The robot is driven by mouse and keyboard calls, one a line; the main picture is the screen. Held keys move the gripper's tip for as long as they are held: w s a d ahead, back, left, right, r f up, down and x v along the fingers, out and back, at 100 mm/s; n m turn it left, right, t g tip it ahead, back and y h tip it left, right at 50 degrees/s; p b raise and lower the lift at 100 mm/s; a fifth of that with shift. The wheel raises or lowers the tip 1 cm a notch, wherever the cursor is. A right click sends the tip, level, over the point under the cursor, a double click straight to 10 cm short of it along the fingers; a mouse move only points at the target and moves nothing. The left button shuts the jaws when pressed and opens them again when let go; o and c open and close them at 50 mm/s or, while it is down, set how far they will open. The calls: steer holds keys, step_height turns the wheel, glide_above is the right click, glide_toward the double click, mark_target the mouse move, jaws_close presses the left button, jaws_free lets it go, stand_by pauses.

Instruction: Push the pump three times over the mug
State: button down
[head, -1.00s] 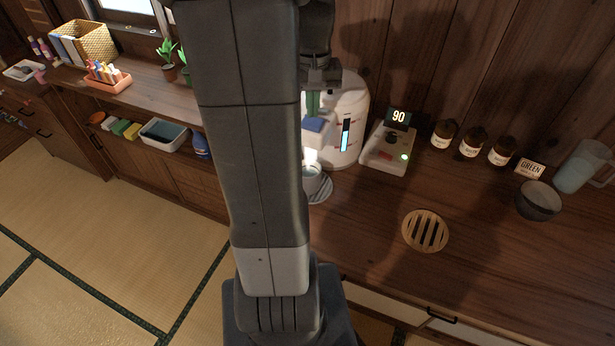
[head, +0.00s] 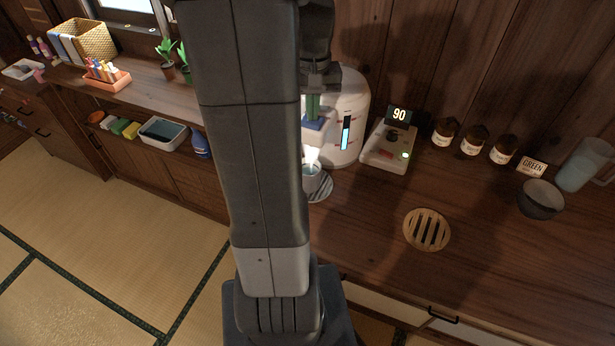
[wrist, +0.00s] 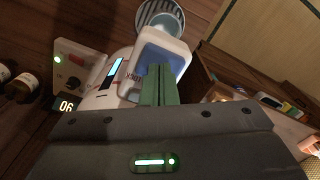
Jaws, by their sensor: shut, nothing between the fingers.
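The white water pot (head: 350,103) stands on the counter against the wall, partly behind my arm. Its pump head has a blue top (head: 317,122), which also shows in the wrist view (wrist: 155,58). My gripper (head: 313,106) is shut, its green fingers pointing down at the blue top; in the wrist view the fingertips (wrist: 160,68) overlap it, but exact contact is hard to tell. The mug (head: 311,178) stands below the pump head on a striped round mat (head: 323,189), half hidden by my arm. A bright pale patch shows above the mug, possibly water. Pale blue shows inside the mug (wrist: 168,22).
Right of the pot stand a control box with a "90" display (head: 398,115), several brown bottles (head: 472,142), a dark bowl (head: 540,199) and a pitcher (head: 584,165). A slatted round trivet (head: 427,230) lies in front. The counter's front right is clear.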

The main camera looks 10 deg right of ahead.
steer(key=shift+f, duration=0.5)
steer(key=shift+r+p, duration=0.95)
steer(key=shift+r, duration=0.45)
step_height(320, 180, up, 6)
steer(key=p, duration=0.5)
steer(key=shift+f, duration=0.15)
step_height(320, 180, down, 7)
steer(key=b, duration=0.6)
